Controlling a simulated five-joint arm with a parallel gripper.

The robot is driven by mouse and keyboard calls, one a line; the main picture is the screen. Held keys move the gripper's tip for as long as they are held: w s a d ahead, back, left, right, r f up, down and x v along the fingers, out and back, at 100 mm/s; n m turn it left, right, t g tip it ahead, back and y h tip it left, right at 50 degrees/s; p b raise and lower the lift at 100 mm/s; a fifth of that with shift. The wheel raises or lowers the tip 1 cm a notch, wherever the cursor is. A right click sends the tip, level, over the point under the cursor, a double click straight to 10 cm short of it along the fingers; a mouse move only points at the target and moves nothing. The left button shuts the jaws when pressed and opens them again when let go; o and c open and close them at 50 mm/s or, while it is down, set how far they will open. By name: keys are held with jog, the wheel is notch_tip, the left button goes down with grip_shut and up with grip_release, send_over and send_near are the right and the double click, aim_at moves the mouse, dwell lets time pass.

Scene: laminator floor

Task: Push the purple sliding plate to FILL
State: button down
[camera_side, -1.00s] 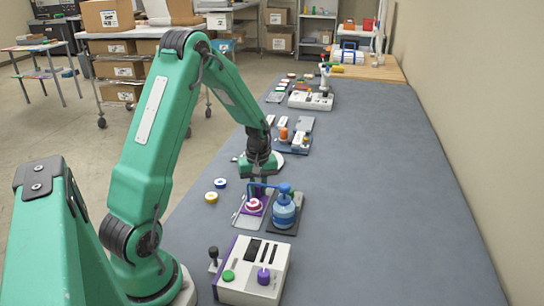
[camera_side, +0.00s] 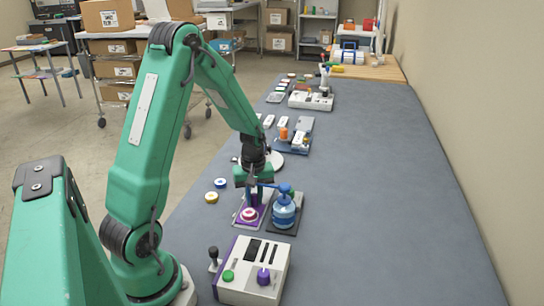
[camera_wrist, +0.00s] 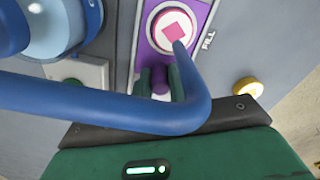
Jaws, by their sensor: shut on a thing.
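The purple sliding plate (camera_side: 262,199) lies on a track beside the blue pump bottle (camera_side: 284,212). A round white-and-pink container with a pink diamond (camera_wrist: 174,27) sits on the plate; the side view shows it at the plate's near part (camera_side: 249,214). My gripper (camera_wrist: 160,84) is shut on the plate's purple knob (camera_wrist: 160,77). In the side view my gripper (camera_side: 253,195) is low over the plate. The pump's blue spout (camera_wrist: 110,105) crosses in front of my gripper in the wrist view.
A white control box (camera_side: 240,284) with a green button and purple knob stands nearer the camera. Blue (camera_side: 220,183) and yellow (camera_side: 211,197) round pieces lie left of the plate. More stations stand farther back. The mat's right side is clear.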

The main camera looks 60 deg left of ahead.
aim_at(254, 195)
jog(key=c, duration=1.3)
grip_release()
jog(key=shift+s+d, duration=0.15)
jog(key=shift+r, duration=0.1)
jog(key=shift+r, duration=3.8)
